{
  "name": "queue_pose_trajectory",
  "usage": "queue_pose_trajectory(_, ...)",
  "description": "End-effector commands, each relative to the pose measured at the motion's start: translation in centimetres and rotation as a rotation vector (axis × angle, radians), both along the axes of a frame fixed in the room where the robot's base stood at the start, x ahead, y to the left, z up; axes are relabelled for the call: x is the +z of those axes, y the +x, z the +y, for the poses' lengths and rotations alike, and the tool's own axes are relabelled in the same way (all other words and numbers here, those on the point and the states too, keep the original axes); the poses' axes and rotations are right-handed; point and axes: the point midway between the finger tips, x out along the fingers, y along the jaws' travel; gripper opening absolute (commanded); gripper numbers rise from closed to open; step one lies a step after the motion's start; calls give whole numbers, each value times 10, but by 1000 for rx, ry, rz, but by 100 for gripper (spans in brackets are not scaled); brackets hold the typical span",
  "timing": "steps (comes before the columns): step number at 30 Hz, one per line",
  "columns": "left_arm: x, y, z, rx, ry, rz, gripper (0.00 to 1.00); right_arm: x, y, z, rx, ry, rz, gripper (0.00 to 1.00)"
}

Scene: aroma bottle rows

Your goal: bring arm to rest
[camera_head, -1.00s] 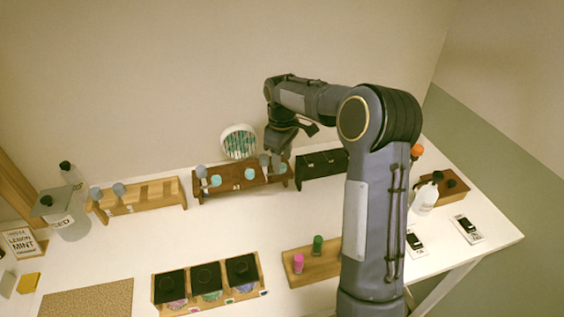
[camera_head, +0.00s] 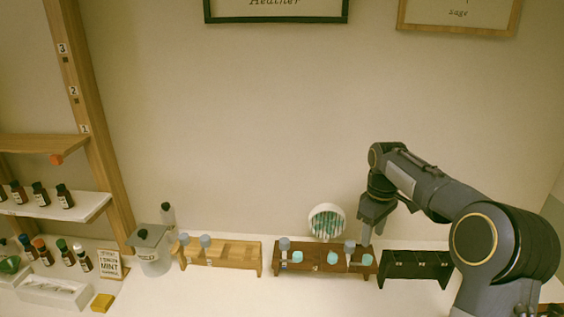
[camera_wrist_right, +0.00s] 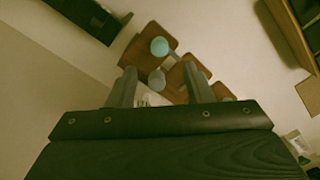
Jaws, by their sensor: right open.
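My right gripper (camera_head: 367,238) points down at the right end of the dark brown rack (camera_head: 310,262). It is open, with nothing between its fingers that I can see held. In the right wrist view its two fingers (camera_wrist_right: 161,86) stand apart, with a grey-capped bottle (camera_wrist_right: 157,78) showing beyond and between them. A teal-capped bottle (camera_wrist_right: 159,47) stands farther out in the wooden rack. Whether the fingers touch the grey-capped bottle cannot be told. My right arm reaches in from the lower right. My left gripper is not in view.
A black rack (camera_head: 418,266) stands right of the brown one, a light wooden rack (camera_head: 222,252) left of it. A round white container (camera_head: 327,221) is behind. A grey-lidded jar (camera_head: 150,250) and shelves of small bottles (camera_head: 40,195) are at left.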

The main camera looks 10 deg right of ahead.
Motion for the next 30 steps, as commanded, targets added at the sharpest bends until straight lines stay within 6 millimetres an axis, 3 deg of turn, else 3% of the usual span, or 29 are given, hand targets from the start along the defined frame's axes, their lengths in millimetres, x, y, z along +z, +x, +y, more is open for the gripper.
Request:
queue_pose_trajectory(5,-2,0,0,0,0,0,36,18,-28,8,-53,37,-52,46)
queue_pose_trajectory(9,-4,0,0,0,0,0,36,37,-81,27,-155,112,-133,46)
queue_pose_trajectory(14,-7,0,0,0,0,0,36,41,-152,57,-293,215,-222,46)
queue_pose_trajectory(18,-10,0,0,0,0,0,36,28,-212,87,-417,310,-288,46)
queue_pose_trajectory(22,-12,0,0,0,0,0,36,6,-259,113,-523,392,-332,46)
queue_pose_trajectory(25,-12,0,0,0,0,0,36,-12,-282,128,-586,439,-353,46)
queue_pose_trajectory(30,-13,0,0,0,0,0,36,-29,-301,142,-643,481,-368,46)
